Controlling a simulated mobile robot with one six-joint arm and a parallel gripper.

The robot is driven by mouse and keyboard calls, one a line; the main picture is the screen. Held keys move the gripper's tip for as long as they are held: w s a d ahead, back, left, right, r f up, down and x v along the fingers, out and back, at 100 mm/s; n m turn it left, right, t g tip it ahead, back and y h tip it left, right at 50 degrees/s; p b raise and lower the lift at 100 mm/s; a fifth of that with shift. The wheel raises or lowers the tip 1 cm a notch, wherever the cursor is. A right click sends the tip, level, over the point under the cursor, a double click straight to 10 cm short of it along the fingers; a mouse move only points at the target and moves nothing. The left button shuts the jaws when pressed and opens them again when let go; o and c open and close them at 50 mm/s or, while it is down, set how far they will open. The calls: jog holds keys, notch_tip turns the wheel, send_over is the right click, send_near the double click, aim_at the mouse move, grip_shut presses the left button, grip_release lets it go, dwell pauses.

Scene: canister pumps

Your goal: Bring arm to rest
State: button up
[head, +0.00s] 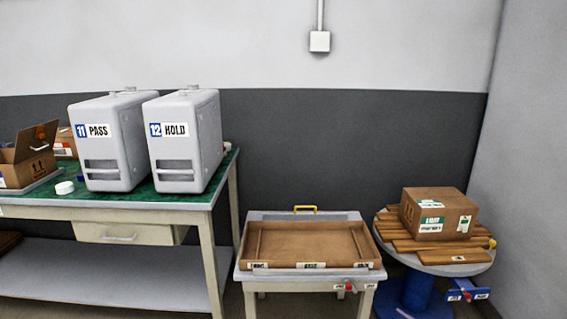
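Two grey canister pumps stand upright side by side on the green-topped bench. The left one (108,145) is labelled 11 PASS and the right one (188,150) is labelled 12 HOLD. My arm and gripper do not show in the head view, so their pose and the gripper's state are hidden.
The bench (205,200) also bears an open carton (32,160) and a white round lid (65,187). A low table (255,275) holds an empty brown tray (262,262). A closed carton (436,213) sits on wooden slats on a round blue-based stand (420,290).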

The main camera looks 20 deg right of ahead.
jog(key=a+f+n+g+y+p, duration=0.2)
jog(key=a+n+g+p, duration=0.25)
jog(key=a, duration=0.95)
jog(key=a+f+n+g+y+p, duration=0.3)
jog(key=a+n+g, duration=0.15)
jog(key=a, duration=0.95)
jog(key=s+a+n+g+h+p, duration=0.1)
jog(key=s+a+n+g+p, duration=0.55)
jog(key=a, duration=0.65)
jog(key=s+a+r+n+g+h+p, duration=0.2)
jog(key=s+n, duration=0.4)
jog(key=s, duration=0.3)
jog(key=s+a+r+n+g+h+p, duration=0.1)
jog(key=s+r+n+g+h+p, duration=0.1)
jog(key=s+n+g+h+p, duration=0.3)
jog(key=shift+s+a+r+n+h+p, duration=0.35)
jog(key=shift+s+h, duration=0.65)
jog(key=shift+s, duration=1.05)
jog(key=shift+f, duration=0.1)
